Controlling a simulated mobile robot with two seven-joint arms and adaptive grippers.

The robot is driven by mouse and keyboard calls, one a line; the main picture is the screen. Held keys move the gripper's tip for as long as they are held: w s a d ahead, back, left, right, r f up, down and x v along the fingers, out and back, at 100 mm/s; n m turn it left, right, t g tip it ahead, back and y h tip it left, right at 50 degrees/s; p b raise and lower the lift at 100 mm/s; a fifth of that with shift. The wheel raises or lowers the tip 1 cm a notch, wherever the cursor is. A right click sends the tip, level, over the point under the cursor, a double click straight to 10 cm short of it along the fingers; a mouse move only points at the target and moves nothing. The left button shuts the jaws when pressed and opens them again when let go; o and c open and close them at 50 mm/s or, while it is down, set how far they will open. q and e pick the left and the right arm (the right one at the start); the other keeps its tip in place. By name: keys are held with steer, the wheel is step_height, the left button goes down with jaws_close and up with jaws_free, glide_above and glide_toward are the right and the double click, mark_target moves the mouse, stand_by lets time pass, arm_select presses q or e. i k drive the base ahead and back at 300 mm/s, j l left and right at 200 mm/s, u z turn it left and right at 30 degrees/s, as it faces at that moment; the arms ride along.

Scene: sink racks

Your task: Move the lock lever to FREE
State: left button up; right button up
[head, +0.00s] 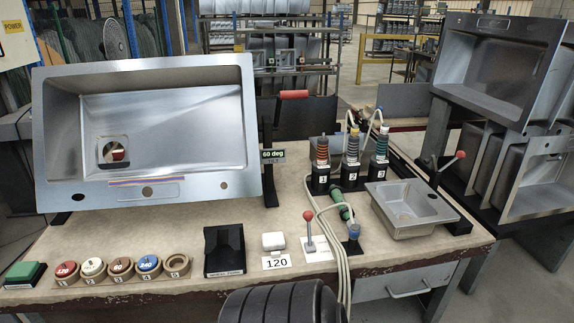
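Two levers with red ball knobs are in the head view; no label saying which is the lock lever can be read. One small lever (309,234) stands nearly upright on a white plate (318,254) at the table's front middle. Another lever (447,165) is at the right end of the table, near the sink rack, and tilts up to the right. Any LOCK or FREE marking is too small to read.
A large steel sink (165,130) stands tilted at left beside a "60 deg" sign (272,155). A small sink (408,207) lies at right. Numbered tools (351,155), a hose (340,270), a row of round discs (120,266) and a black box (224,248) crowd the table.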

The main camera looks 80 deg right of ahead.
mark_target(307, 215)
steer(key=z, duration=2.9)
steer(key=j, duration=0.45)
steer(key=i+j+u, duration=0.1)
steer(key=j, duration=0.3)
